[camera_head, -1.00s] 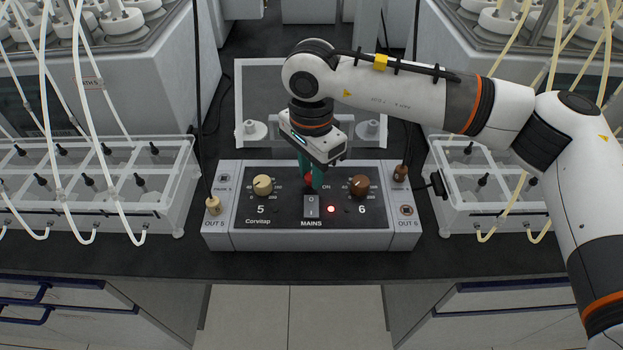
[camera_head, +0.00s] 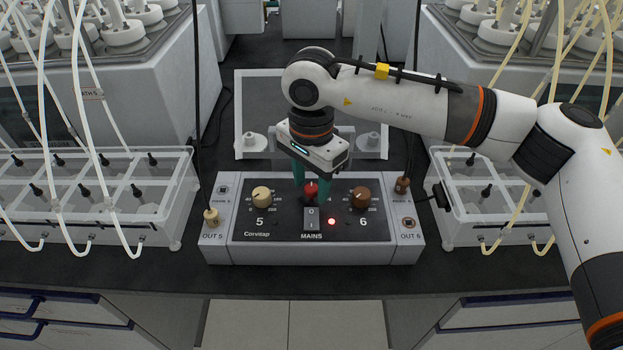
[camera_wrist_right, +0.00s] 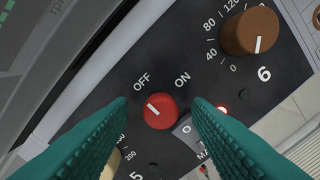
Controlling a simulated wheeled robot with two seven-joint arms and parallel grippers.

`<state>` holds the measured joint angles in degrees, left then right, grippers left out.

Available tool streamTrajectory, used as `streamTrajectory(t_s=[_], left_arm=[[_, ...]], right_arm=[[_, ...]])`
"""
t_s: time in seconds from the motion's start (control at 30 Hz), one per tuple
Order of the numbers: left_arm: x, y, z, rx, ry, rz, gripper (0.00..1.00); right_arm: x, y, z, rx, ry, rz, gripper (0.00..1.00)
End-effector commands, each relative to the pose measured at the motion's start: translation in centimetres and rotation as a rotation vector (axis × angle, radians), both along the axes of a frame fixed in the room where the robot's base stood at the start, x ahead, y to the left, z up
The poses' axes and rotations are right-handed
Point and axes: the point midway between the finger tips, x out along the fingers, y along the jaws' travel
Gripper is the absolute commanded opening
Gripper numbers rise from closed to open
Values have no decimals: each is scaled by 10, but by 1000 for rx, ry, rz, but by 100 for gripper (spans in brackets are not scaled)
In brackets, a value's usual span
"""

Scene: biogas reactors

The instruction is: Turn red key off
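The red key (camera_head: 311,189) is a round knob at the upper middle of the control box's dark panel, above the MAINS switch (camera_head: 311,218). In the right wrist view the key (camera_wrist_right: 160,111) has a white line pointing up-left, with OFF printed above it and ON at its upper right. My right gripper (camera_head: 311,190) points down over the panel with teal fingers on either side of the key. The right wrist view shows the fingers (camera_wrist_right: 161,108) open, with gaps between them and the key. My left gripper is not in view.
A cream knob (camera_head: 262,197) marked 5 and a brown knob (camera_head: 361,197) marked 6 flank the key. A red light (camera_head: 331,222) glows by the switch. Cables plug in at both box ends. Clear racks (camera_head: 90,200) with tubes stand either side. Bench in front is clear.

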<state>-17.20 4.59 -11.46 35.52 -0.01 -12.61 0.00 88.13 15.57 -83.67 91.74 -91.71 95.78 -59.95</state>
Motion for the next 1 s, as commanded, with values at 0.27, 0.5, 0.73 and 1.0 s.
streamTrajectory(t_s=[0.27,0.5,0.73,1.0], left_arm=[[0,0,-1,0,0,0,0],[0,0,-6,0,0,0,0],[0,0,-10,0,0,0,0],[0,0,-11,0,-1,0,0]], right_arm=[[0,0,2,-1,1,-1,45],[1,1,39,1,-4,-1,45],[0,0,88,1,-2,-2,45],[0,0,118,-1,1,0,45]])
